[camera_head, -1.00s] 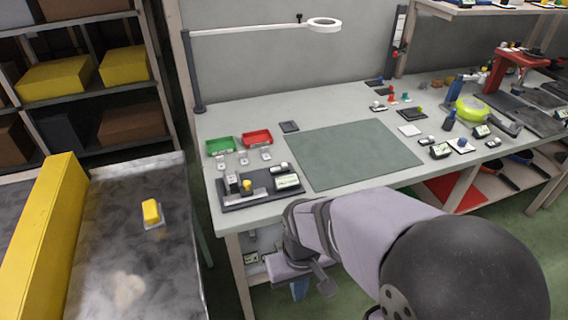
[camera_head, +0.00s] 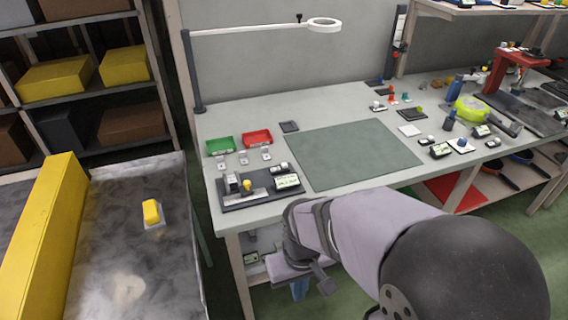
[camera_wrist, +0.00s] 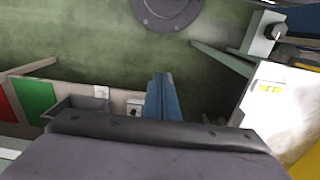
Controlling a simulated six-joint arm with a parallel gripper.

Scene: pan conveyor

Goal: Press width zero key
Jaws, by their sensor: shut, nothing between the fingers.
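A dark instrument base (camera_head: 230,203) lies at the left front of the grey-green bench. On it are a yellow knob (camera_head: 247,184), a small upright block and a pale display unit (camera_head: 287,182). I cannot make out which key is the width zero key at this size. My gripper (camera_head: 299,290) hangs low in front of the bench's front edge, below the tabletop and apart from the instrument. In the wrist view its blue fingers (camera_wrist: 163,98) are together and empty, with green floor beyond them. The wrist view also shows a white panel (camera_wrist: 272,98) with a small yellow-green display at right.
A green bin (camera_head: 220,145) and a red bin (camera_head: 257,138) stand behind the instrument. A green mat (camera_head: 353,153) fills the bench middle, bare. A conveyor (camera_head: 120,250) with a yellow-topped block (camera_head: 151,212) lies left. A lamp arm (camera_head: 250,30) overhangs the bench.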

